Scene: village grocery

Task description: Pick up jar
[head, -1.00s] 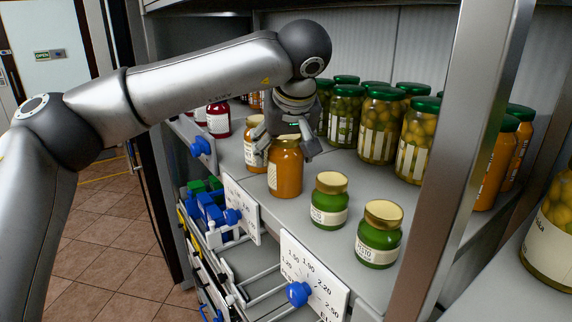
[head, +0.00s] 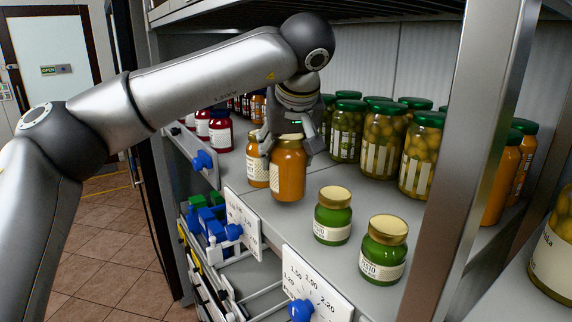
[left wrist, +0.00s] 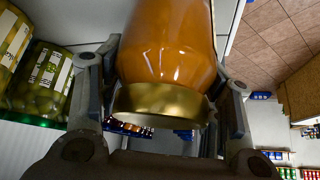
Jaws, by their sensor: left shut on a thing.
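An orange jar with a gold lid (head: 288,172) is in my left gripper (head: 290,142), whose fingers close around its top from above. The jar is upright, and its base looks slightly above the grey shelf (head: 283,222). In the left wrist view the orange jar (left wrist: 168,45) fills the upper middle, with its gold lid between the two fingers of the left gripper (left wrist: 163,100). A similar orange jar with a pale label (head: 257,170) stands just behind it to the left. My right gripper is not in view.
Two green pesto jars (head: 332,217) (head: 383,250) stand at the front right. Several green-lidded jars (head: 378,138) stand behind, and red jars (head: 220,130) are at the left. A metal post (head: 478,160) rises at the right. Price tags (head: 243,222) line the shelf edge.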

